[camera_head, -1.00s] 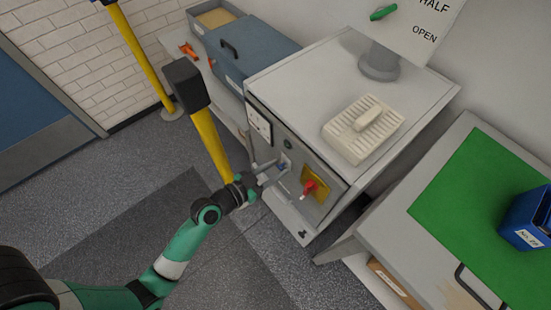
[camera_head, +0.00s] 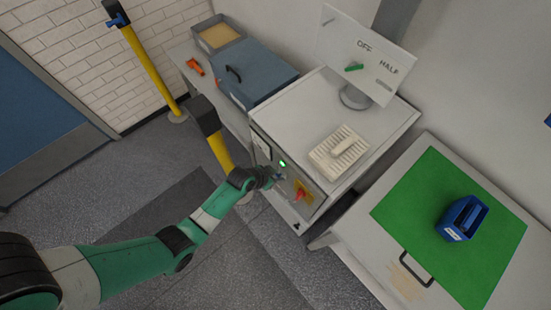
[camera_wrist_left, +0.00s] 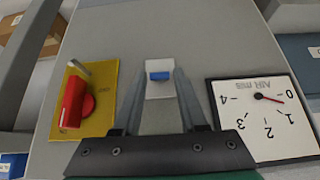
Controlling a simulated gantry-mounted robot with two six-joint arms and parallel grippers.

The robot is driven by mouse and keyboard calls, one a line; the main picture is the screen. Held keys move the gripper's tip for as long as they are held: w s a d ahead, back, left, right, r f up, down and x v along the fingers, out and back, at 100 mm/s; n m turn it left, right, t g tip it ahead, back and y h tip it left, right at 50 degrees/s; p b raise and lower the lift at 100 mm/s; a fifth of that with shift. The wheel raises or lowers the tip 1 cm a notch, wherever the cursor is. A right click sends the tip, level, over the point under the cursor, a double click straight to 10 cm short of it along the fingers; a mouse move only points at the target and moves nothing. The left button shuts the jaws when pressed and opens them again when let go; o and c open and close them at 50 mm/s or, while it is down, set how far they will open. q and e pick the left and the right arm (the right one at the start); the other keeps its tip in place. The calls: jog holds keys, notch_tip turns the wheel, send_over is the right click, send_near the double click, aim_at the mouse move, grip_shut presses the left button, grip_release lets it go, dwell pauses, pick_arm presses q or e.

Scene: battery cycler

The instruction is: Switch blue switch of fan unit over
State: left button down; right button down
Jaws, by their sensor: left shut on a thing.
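The fan unit (camera_head: 352,108) is a grey cabinet with its control panel facing my left arm. Its blue switch (camera_wrist_left: 159,76) shows in the left wrist view on a small pale plate, between the finger tips. My left gripper (camera_wrist_left: 160,84) is shut on the blue switch at the panel. In the head view the left gripper (camera_head: 274,178) reaches the panel and mostly hides the switch. A green lamp (camera_head: 282,164) glows on the panel just above the gripper. My right gripper is in neither view.
A red rotary handle (camera_wrist_left: 75,100) on a yellow plate and a white dial (camera_wrist_left: 262,118) flank the switch. A yellow post with a dark top (camera_head: 205,116) stands close to my left arm. A green mat (camera_head: 410,205) with a blue holder (camera_head: 463,218) lies at right.

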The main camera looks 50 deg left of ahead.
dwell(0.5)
pick_arm(q)
jog(key=shift+c, duration=2.4)
grip_release()
jog(key=shift+w, duration=0.1)
jog(key=shift+r, duration=0.1)
jog(key=p+v, duration=1)
jog(key=v, duration=0.1)
jog(key=shift+r, duration=0.25)
